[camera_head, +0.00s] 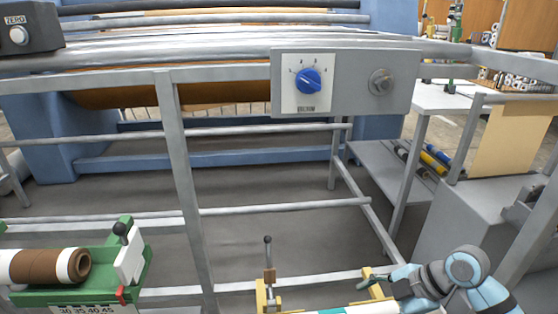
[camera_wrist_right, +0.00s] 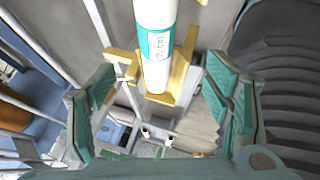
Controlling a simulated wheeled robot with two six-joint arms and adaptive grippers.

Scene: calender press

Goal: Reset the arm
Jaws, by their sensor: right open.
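My right arm (camera_head: 445,280) comes in at the bottom right of the head view, bent low beside a yellow cradle (camera_head: 376,277). In the right wrist view my right gripper (camera_wrist_right: 162,108) is open, its two teal-padded fingers wide apart with nothing gripped between them. A white roll with a teal label (camera_wrist_right: 156,45) lies in the yellow cradle (camera_wrist_right: 178,80) beyond the fingers. Only a sliver of that roll (camera_head: 345,309) shows at the bottom edge of the head view. My left gripper is in neither view.
A grey rail frame crosses the front of the blue press (camera_head: 240,160). It carries a panel with a blue dial (camera_head: 308,81). A green stand (camera_head: 140,265) with a brown roll (camera_head: 45,266) is at the lower left. A white table (camera_head: 440,97) stands at the right.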

